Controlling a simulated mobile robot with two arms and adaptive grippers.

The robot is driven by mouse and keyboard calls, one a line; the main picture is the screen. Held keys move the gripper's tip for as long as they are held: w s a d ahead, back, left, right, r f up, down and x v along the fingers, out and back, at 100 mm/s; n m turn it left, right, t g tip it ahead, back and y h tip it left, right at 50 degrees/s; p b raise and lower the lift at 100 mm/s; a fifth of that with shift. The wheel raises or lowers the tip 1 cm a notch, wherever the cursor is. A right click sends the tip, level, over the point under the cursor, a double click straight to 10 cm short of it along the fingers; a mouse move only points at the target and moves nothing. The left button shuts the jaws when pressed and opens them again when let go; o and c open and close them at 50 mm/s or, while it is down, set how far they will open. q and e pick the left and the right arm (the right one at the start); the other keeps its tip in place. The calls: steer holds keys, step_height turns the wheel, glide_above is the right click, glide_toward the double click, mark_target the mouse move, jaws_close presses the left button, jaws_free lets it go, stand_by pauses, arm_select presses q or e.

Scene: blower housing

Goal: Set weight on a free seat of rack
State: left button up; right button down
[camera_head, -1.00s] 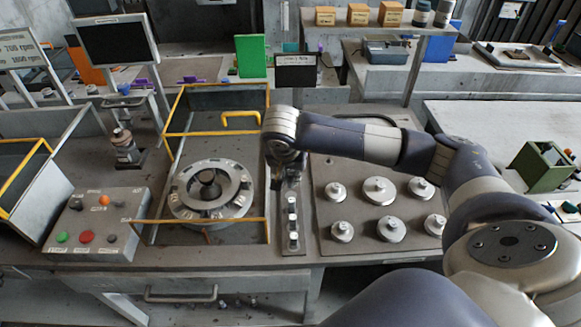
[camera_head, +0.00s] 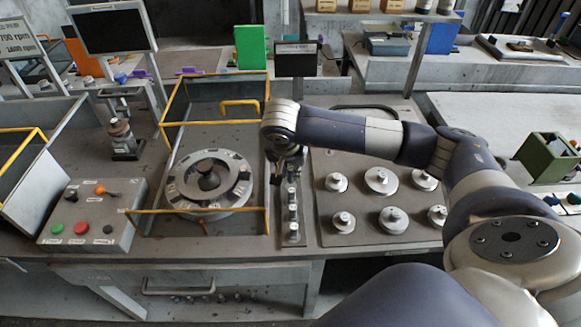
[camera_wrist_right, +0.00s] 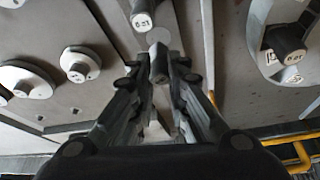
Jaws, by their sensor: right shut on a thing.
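The rack (camera_head: 291,238) is a narrow grey strip between the rotor fixture and the plate of round discs. Several small light-topped weights stand in a row on its near part. My right gripper (camera_head: 287,165) is over the rack's far part and hides the seats there. In the right wrist view the gripper (camera_wrist_right: 158,80) is shut on a small grey weight (camera_wrist_right: 158,62) between its fingertips. A labelled weight (camera_wrist_right: 142,20) stands on the rack just beyond it. I cannot tell whether the held weight touches the rack. My left gripper is not in view.
A round rotor (camera_head: 208,183) sits left of the rack inside a yellow-railed guard (camera_head: 160,115). A plate with several silver discs (camera_head: 381,180) lies on the right. A button box (camera_head: 92,215) stands at the left front. A small display (camera_head: 296,60) stands behind the rack.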

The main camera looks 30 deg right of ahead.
steer(key=shift+f, duration=0.1)
stand_by(0.9)
steer(key=shift+f+b, duration=0.15)
steer(key=shift+b, duration=0.3)
steer(key=shift+f+b, duration=0.35)
steer(key=shift+b, duration=0.1)
steer(key=shift+f, duration=0.15)
steer(key=shift+f+b, duration=0.35)
steer(key=shift+b, duration=0.3)
steer(key=c, duration=1.5)
jaws_free()
steer(key=shift+r, duration=0.1)
